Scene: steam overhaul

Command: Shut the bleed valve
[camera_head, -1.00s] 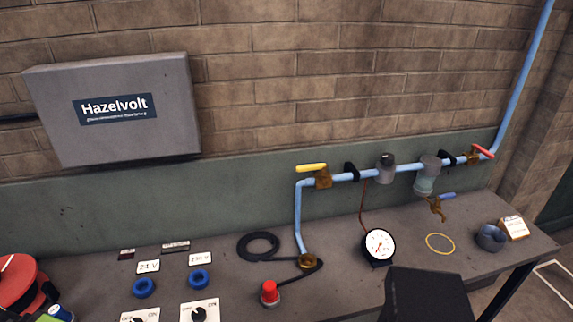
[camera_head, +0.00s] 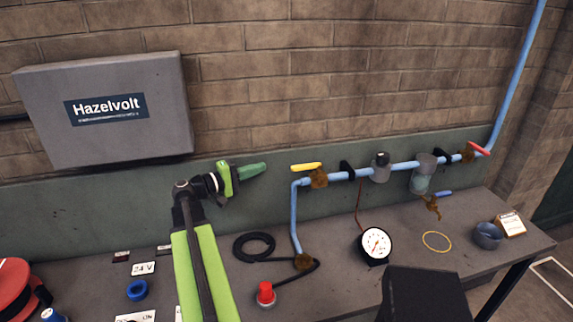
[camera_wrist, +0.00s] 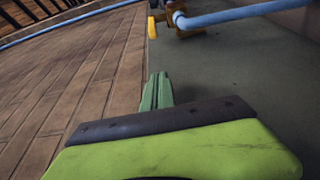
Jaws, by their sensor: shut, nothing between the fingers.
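A blue pipe (camera_head: 296,215) rises from the bench and runs right along the wall. It carries a brass valve with a yellow lever (camera_head: 306,167) at its left and a red-lever valve (camera_head: 479,149) at its right. A small brass cock with a blue lever (camera_head: 443,194) hangs below the grey fitting. No label shows which is the bleed valve. My gripper (camera_head: 258,168) is shut and empty, left of the yellow lever and apart from it. In the wrist view, my gripper (camera_wrist: 158,80) points toward the yellow lever (camera_wrist: 152,27).
A pressure gauge (camera_head: 376,245), a red button (camera_head: 265,293) and a black hose coil (camera_head: 253,246) are on the bench. A dark box (camera_head: 425,295) stands at the front. The Hazelvolt box (camera_head: 165,95) is on the wall.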

